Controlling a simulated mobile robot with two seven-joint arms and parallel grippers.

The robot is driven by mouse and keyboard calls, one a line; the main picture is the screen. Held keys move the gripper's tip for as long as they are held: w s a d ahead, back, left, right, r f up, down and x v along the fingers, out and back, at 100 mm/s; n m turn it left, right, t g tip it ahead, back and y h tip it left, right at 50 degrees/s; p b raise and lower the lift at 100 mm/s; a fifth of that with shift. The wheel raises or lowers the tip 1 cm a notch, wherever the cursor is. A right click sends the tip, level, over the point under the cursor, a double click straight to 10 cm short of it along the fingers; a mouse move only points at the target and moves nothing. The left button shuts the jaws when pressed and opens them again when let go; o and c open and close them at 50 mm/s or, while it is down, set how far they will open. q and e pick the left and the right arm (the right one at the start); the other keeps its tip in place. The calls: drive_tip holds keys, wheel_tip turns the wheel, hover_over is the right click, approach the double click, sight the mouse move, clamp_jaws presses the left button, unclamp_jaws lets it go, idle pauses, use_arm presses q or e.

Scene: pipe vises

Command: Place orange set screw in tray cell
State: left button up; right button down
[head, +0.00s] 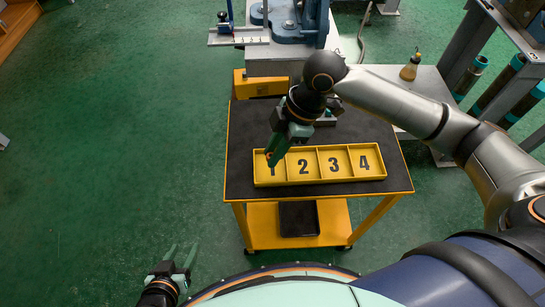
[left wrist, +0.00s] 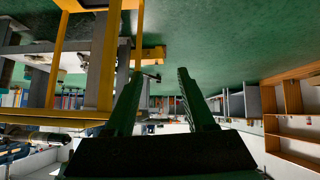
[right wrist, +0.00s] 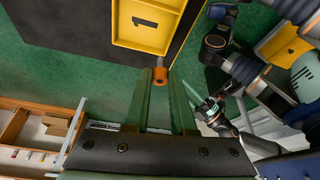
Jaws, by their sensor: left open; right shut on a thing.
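The yellow tray (head: 320,183) has cells numbered 1 to 4 and lies on the dark cart top. My right gripper (head: 270,160) is shut on the orange set screw (right wrist: 160,77), and its fingertips overlap cell 1 in the head view. In the right wrist view the screw sits between the fingertips, close to the outer edge of cell 1 (right wrist: 147,22). Its height above the tray is hard to tell. The cell 1 floor that shows holds nothing. My left gripper (head: 181,258) is open and empty, low at the left of the cart.
The yellow cart (head: 370,225) has a dark top (head: 240,180) with free room around the tray. A bench with a blue vise (head: 290,20) stands behind it. A small bottle (head: 410,67) stands on a grey surface at right. Green floor (head: 110,130) is open at left.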

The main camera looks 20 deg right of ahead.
drive_tip(key=w+f, duration=0.1)
drive_tip(key=f, duration=0.1)
drive_tip(key=w+f, duration=0.2)
drive_tip(key=shift+w+d+b, duration=0.1)
drive_tip(key=shift+d+b, duration=0.3)
wheel_tip(320, 180, down, 3)
drive_tip(key=c, duration=0.8)
unclamp_jaws()
drive_tip(key=shift+f, duration=0.1)
drive_tip(key=shift+o, duration=0.2)
drive_tip(key=p+v, duration=0.1)
drive_tip(key=v, duration=1.1)
drive_tip(key=shift+r+p, duration=0.25)
drive_tip(key=shift+p, duration=0.05)
drive_tip(key=shift+a, duration=0.1)
